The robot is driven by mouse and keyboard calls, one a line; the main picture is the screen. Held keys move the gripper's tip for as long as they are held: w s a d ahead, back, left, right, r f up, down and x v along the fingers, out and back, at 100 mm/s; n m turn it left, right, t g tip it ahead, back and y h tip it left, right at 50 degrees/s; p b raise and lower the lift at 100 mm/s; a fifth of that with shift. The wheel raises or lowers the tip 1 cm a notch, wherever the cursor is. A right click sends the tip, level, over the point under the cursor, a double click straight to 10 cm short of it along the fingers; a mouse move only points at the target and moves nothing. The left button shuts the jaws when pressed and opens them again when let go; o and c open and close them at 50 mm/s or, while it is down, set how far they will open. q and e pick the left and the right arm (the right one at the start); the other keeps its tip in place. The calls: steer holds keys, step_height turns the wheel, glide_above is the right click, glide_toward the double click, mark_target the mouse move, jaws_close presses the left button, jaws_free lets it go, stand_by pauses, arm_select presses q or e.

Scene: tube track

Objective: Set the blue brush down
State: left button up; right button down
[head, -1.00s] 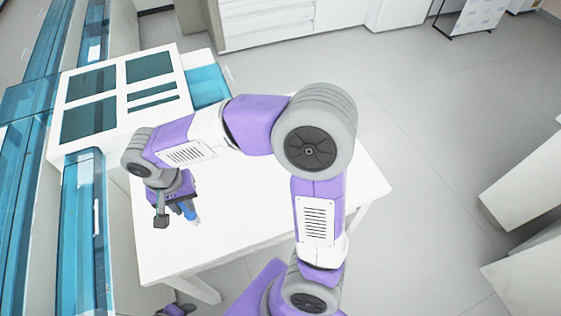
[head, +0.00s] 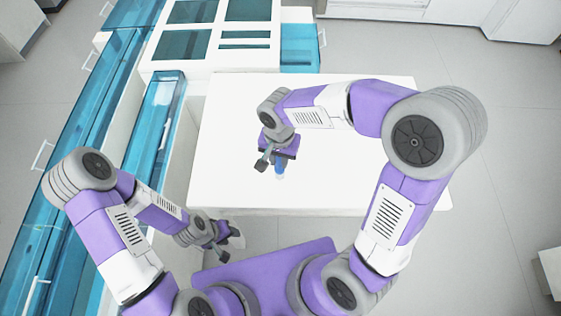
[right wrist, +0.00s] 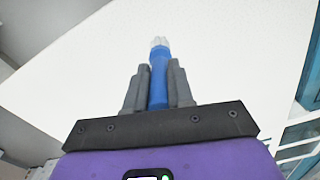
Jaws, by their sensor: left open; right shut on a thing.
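The blue brush (head: 280,168) is in my right gripper (head: 279,161), above the white table near its front edge. In the right wrist view the brush (right wrist: 159,70), with its pale tip, stands out between the two grey fingers of the right gripper (right wrist: 157,80), which are shut on it. The white table top (head: 345,165) lies under it; whether the brush touches the top I cannot tell. My left gripper (head: 232,242) is open, low in front of the table and away from the brush.
A white cabinet with teal panels (head: 215,40) stands behind the table at the left. Teal glass-fronted cabinets (head: 95,125) run along the left side. The table top is otherwise bare, with free room right of the brush. Open floor (head: 510,180) lies to the right.

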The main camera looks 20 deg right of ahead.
mark_target(279, 164)
steer(key=shift+f, duration=1.5)
steer(key=shift+f+b, duration=0.15)
steer(key=shift+b, duration=0.15)
steer(key=c, duration=1)
jaws_free()
